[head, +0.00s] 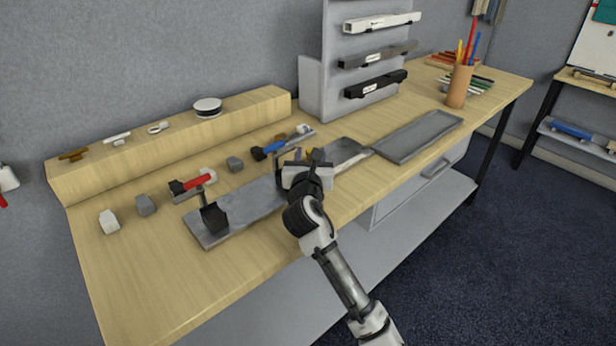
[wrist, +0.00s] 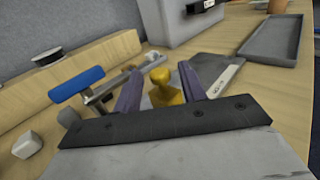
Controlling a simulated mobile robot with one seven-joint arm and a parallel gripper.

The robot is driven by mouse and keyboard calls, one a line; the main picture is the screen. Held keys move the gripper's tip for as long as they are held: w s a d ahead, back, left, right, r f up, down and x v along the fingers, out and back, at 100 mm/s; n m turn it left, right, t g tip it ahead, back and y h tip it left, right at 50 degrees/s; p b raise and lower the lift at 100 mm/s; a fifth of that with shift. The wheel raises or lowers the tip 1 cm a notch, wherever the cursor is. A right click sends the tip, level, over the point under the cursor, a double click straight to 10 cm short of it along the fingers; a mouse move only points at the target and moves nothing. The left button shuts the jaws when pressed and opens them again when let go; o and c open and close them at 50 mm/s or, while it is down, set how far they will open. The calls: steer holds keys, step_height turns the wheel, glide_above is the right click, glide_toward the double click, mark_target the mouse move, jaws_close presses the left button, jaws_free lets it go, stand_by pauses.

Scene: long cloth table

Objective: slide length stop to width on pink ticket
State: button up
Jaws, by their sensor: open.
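A yellow knob (wrist: 166,90), which looks like the handle of the length stop, stands between my gripper's fingers in the wrist view. My gripper (wrist: 160,82) is open, with one finger on each side of the knob; I cannot tell whether they touch it. In the head view my gripper (head: 308,160) is over the long grey metal bed (head: 240,213) and hides most of the knob. A pale strip with small marks (wrist: 224,80) lies on the bed to the right of the knob. I can make out no pink ticket.
A blue-handled clamp (head: 270,150) and a red-handled clamp (head: 193,183) stand left of my gripper. A black block (head: 214,218) is at the bed's left end. An empty grey tray (head: 418,136) lies to the right. A wooden ledge (head: 170,133) runs behind.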

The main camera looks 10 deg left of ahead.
steer(key=s+b, duration=0.1)
steer(key=s, duration=0.3)
steer(key=s+d+b, duration=0.1)
steer(key=s, duration=0.2)
steer(key=s+b, duration=0.1)
steer(key=s, duration=0.3)
steer(key=shift+s+d+b, duration=0.3)
steer(key=shift+d, duration=0.1)
